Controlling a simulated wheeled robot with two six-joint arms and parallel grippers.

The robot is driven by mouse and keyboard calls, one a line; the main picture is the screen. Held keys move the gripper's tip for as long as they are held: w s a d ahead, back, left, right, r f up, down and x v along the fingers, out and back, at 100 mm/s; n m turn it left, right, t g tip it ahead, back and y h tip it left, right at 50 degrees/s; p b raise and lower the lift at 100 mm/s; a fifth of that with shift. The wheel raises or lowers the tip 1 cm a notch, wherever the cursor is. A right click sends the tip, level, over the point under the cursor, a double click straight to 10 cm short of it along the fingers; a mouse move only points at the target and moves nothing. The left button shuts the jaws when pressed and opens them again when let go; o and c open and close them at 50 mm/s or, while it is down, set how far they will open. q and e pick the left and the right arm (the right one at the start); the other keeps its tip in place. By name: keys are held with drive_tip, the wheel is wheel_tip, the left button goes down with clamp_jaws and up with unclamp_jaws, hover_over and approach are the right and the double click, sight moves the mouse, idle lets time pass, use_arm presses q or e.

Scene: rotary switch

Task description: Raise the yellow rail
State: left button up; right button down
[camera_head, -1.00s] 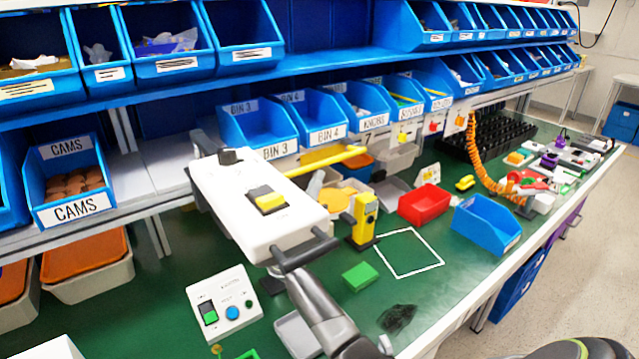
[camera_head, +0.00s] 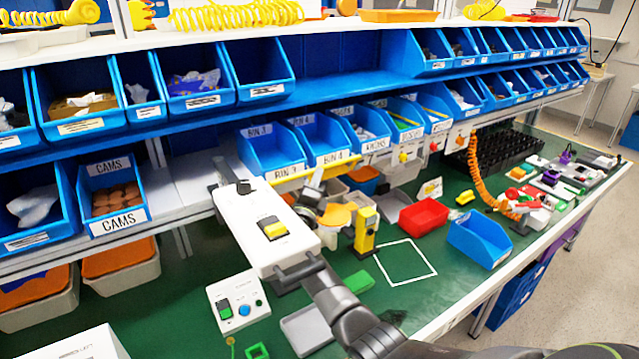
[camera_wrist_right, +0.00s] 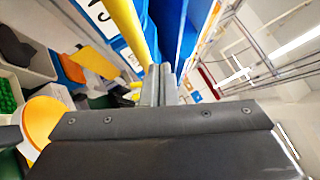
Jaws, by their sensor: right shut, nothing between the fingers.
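The yellow rail (camera_head: 340,163) runs nearly level, slightly rising to the right, in front of the lower bins' labels. It also shows at the top of the right wrist view (camera_wrist_right: 124,28). My right gripper (camera_head: 317,175) is just below the rail, partly hidden behind the white box with a yellow switch (camera_head: 300,238). In the wrist view its fingers (camera_wrist_right: 159,75) are shut and empty, close beside the rail. I cannot tell whether they touch it. My left gripper is not in view.
A yellow post (camera_head: 366,228), a red bin (camera_head: 424,216) and a blue bin (camera_head: 482,240) stand to the right on the green bench. The control box (camera_head: 238,305) and a grey tray (camera_head: 308,335) are in front. Inside the white square outline is clear.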

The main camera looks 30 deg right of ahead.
drive_tip(key=shift+w+r, duration=0.65)
drive_tip(key=shift+r, duration=0.1)
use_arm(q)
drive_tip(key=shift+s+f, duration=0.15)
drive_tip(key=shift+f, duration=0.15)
use_arm(e)
drive_tip(key=shift+w+a+r, duration=0.1)
drive_tip(key=shift+w+r, duration=0.1)
drive_tip(key=shift+w, duration=0.2)
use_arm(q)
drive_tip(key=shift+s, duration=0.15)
use_arm(e)
drive_tip(key=shift+s, duration=0.1)
